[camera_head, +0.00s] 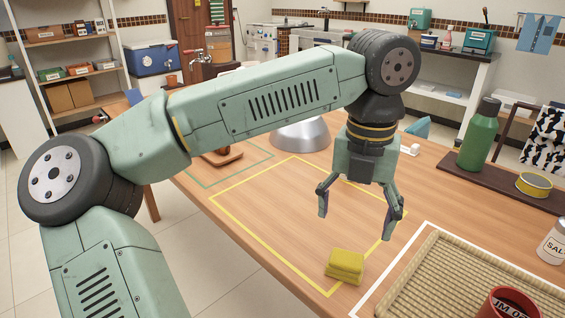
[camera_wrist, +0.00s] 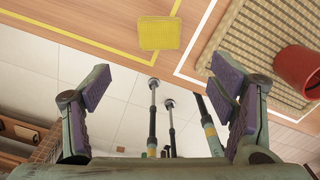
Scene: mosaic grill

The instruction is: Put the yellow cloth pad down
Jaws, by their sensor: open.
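My gripper (camera_head: 356,219) is open and empty, pointing down above the outlined area, behind the pad in the head view. Its two purple-padded fingers (camera_wrist: 163,88) are spread wide in the wrist view, with nothing between them.
A woven mat (camera_head: 408,290) within a white outline lies to the right, with a red mug (camera_head: 508,303) on it. A salt container (camera_head: 553,243), a green bottle (camera_head: 479,136) and a yellow tin (camera_head: 533,184) stand farther right. A metal dome (camera_head: 300,134) is behind my arm.

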